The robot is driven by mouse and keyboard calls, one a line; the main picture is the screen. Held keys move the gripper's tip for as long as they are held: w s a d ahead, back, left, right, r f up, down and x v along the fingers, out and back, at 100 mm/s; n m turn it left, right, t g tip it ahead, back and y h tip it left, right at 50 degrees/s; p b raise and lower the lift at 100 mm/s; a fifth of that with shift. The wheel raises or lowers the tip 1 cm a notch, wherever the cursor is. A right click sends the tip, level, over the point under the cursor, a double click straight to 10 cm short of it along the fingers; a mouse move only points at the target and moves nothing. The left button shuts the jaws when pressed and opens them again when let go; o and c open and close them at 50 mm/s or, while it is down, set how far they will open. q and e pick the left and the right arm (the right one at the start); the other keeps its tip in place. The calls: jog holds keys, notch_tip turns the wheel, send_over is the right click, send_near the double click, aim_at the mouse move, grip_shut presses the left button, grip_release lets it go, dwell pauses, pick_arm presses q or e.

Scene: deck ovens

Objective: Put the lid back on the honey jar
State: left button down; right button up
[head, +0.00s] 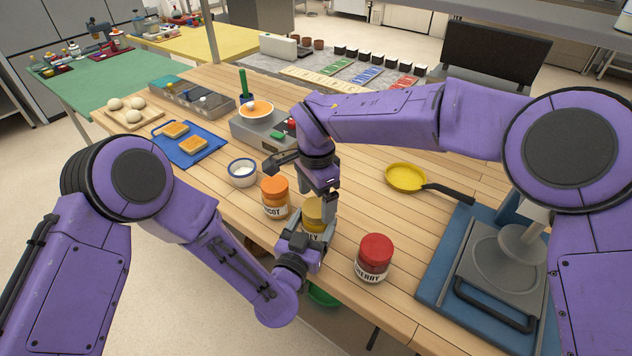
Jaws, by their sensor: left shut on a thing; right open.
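The honey jar (315,233) stands near the table's front edge, between the orange-lidded and red-lidded jars. Its label is partly covered. My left gripper (306,240) is shut on the honey jar from the front. A yellow round top, the lid (312,208), shows at the jar's mouth. My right gripper (303,186) is open just above and behind the jar, with its fingers apart. It hides part of the top, so I cannot tell whether the lid sits fully level.
The apricot jar (275,205) stands close on the left, the red-lidded jar (375,262) on the right. A white bowl (242,172), a hot plate (262,130) and a yellow pan (406,178) stand further back. A blue mat with a press (500,266) fills the right.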

pick_arm(q)
jog(key=shift+f, duration=0.1)
pick_arm(e)
jog(key=shift+f, duration=0.75)
